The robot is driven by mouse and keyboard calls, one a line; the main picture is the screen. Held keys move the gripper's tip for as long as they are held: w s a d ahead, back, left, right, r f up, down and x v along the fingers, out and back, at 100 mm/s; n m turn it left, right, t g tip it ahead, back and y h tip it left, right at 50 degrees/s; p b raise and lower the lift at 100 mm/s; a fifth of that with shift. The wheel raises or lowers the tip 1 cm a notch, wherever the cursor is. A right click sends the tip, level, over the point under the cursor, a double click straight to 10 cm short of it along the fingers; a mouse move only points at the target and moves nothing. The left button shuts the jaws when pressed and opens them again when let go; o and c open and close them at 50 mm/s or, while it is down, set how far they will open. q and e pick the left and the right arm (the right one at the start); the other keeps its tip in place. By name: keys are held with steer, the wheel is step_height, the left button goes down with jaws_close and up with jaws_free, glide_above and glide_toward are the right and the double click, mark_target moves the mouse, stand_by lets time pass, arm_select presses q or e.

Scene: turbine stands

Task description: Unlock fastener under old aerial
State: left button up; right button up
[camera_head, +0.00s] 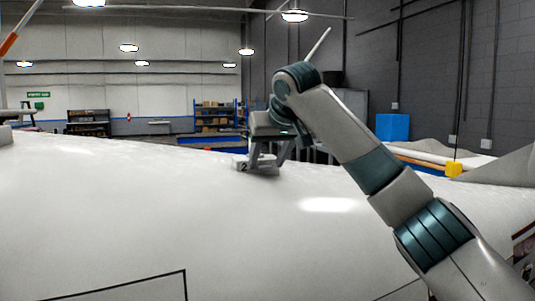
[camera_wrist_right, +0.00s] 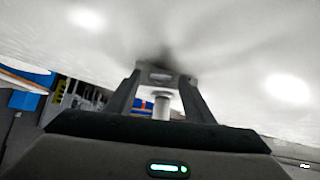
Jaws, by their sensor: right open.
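My right gripper (camera_head: 264,163) points down at the broad white curved surface (camera_head: 130,210) in the head view. Its two fingers are apart, with a small pale fitting (camera_head: 240,163) at their tips, low on that surface. In the right wrist view the open fingers (camera_wrist_right: 160,82) stand either side of a short white cylinder (camera_wrist_right: 161,106) and a grey block (camera_wrist_right: 160,74). I cannot tell whether they touch. A thin white rod (camera_head: 319,44), possibly the aerial, rises behind my right wrist; its base is hidden. My left gripper is not in view.
Shelves with boxes (camera_head: 215,114) stand at the far wall. The white surface left of the gripper is clear.

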steer(key=shift+f, duration=0.1)
steer(key=shift+c, duration=0.2)
steer(key=c, duration=1)
steer(key=shift+a+n+h, duration=0.3)
steer(key=shift+h, duration=0.2)
steer(key=shift+s+a+f+n+t+h+b, duration=0.1)
steer(key=shift+a+n+t+h+b, duration=0.15)
steer(key=shift+n+t+h+b, duration=0.6)
steer(key=shift+m+g+h+p, duration=0.25)
steer(key=shift+p, duration=0.15)
steer(key=o, duration=1)
steer(key=shift+o, duration=0.2)
steer(key=shift+d, duration=0.1)
